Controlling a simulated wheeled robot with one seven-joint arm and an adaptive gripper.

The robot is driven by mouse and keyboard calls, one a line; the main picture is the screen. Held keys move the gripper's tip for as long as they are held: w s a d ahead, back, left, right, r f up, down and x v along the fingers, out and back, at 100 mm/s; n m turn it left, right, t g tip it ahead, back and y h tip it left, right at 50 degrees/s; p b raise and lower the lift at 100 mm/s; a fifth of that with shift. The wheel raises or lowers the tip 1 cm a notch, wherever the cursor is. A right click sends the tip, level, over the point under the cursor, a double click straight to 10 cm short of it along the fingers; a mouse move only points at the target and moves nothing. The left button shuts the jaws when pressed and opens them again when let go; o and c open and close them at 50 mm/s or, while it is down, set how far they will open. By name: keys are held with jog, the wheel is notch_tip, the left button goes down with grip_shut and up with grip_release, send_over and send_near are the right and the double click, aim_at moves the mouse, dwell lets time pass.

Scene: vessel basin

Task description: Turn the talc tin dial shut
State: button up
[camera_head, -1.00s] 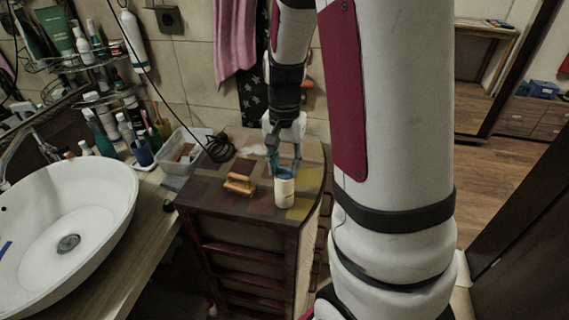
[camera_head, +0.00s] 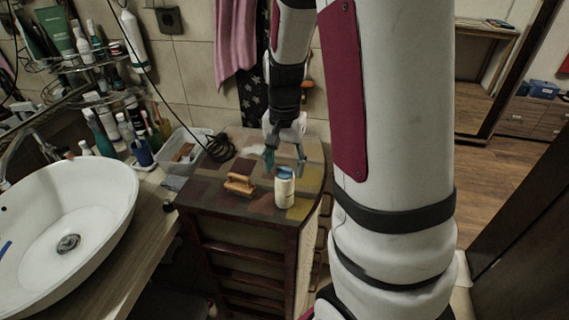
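The talc tin (camera_head: 284,189) is a small cream cylinder with a blue dial top (camera_head: 285,173). It stands upright on the patterned top of the wooden cabinet. My gripper (camera_head: 285,172) is just behind and above the tin, pointing down. The dial's setting is too small to read.
A wooden-handled brush (camera_head: 240,184) lies on the cabinet top (camera_head: 225,205) left of the tin. A black coiled cable (camera_head: 219,148) and a clear plastic box (camera_head: 172,182) are farther left. The white basin (camera_head: 100,195) is at far left. The cabinet's right edge is close to the tin.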

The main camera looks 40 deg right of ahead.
aim_at(285, 168)
jog(key=shift+r, duration=0.1)
notch_tip(285, 168, up, 12)
dwell(0.6)
